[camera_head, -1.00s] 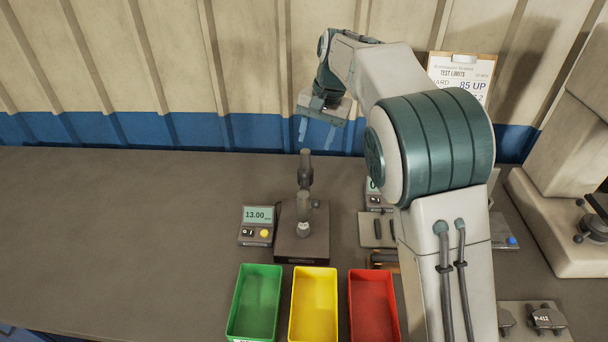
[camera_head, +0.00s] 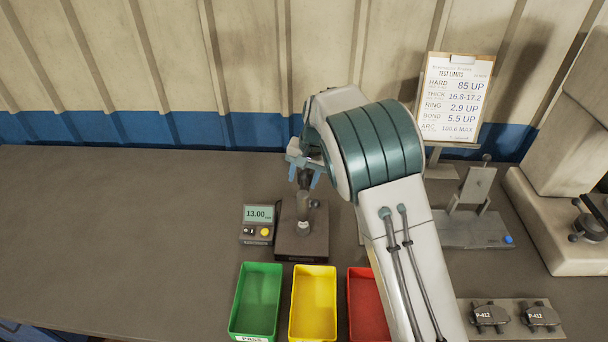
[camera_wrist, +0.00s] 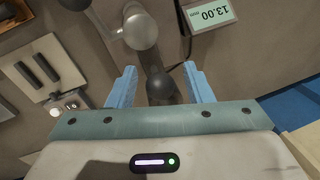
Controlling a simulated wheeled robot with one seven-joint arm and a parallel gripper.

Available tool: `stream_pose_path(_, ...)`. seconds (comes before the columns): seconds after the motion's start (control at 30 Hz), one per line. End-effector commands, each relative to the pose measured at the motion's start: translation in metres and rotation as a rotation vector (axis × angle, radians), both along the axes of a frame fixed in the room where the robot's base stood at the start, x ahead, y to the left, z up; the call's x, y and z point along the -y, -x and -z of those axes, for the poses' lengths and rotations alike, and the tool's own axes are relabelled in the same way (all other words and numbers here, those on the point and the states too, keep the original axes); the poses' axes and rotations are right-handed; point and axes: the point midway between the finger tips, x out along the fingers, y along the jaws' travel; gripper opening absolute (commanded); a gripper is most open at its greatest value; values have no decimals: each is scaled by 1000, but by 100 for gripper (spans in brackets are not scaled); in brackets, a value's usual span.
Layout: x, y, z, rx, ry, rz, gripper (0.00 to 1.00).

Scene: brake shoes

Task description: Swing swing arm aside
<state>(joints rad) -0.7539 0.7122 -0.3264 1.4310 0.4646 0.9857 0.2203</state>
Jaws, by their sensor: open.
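The swing arm's fixture stands on a dark square base (camera_head: 303,244) at mid-table, with an upright grey cylinder (camera_head: 302,212) at its front. It also shows at the top of the wrist view as a round grey cylinder (camera_wrist: 139,31). My gripper (camera_head: 304,178) is open over the back of the fixture, its blue fingers pointing down. In the wrist view, the fingers (camera_wrist: 160,74) stand on either side of a dark round-ended post (camera_wrist: 161,88), with gaps on both sides. I cannot tell which part is the swing arm itself; my arm hides some of the area to the right.
A display reading 13.00 (camera_head: 258,225) stands just left of the fixture. Green (camera_head: 257,300), yellow (camera_head: 313,302) and red (camera_head: 366,304) bins are in front. A plate with brake pads (camera_head: 512,333) lies at front right. The table's left side is clear.

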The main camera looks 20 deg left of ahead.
Motion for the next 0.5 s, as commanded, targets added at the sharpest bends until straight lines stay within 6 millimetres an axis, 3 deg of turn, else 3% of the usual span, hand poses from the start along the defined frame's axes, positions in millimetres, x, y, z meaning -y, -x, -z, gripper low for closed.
stream_pose_path(0.23,0,0,1,0,0,0,46)
stream_pose_path(0.27,0,0,1,0,0,0,41)
stream_pose_path(0.4,0,0,1,0,0,0,2)
stream_pose_path(0.5,0,0,1,0,-1,0,0)
